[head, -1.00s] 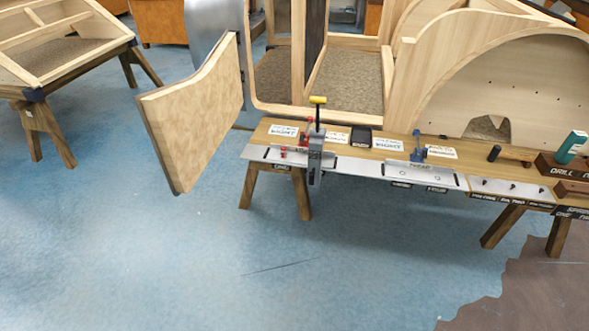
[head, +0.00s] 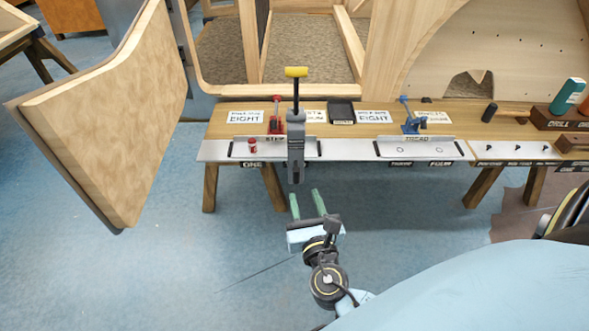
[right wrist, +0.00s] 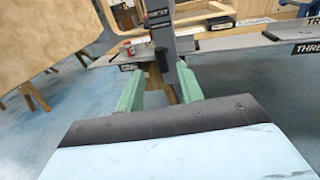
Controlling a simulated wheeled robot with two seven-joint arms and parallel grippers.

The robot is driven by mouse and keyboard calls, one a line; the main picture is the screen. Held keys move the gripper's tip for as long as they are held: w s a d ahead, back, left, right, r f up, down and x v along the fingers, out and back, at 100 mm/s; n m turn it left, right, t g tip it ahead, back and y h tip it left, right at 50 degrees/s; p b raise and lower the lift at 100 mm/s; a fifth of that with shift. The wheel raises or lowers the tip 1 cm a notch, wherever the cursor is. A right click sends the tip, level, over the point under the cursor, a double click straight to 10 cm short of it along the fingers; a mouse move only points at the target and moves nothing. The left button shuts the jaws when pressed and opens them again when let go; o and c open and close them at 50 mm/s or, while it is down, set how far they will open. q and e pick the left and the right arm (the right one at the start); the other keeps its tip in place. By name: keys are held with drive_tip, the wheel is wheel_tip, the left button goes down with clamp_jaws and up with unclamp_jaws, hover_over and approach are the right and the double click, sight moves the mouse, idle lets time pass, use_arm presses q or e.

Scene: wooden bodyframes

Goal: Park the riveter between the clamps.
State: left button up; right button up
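The riveter (head: 296,150), a grey tool with a black stem and yellow handle, stands upright at the front edge of the left metal plate, its grey body overhanging the bench edge. A red clamp (head: 276,122) is just left of it, and a blue clamp (head: 409,124) is farther right. My right gripper (head: 306,194), with green fingers, is open and empty just below and in front of the riveter. In the right wrist view the riveter (right wrist: 164,38) appears beyond and between the spread fingertips (right wrist: 160,83). My left gripper is not in view.
A large wooden door panel (head: 115,115) stands at the left. Blue floor (head: 150,280) in front of the bench is clear.

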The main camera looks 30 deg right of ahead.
sight(297, 174)
drive_tip(key=x, duration=1)
drive_tip(key=shift+f, duration=0.15)
drive_tip(key=shift+c, duration=0.4)
clamp_jaws()
drive_tip(key=shift+s, duration=0.1)
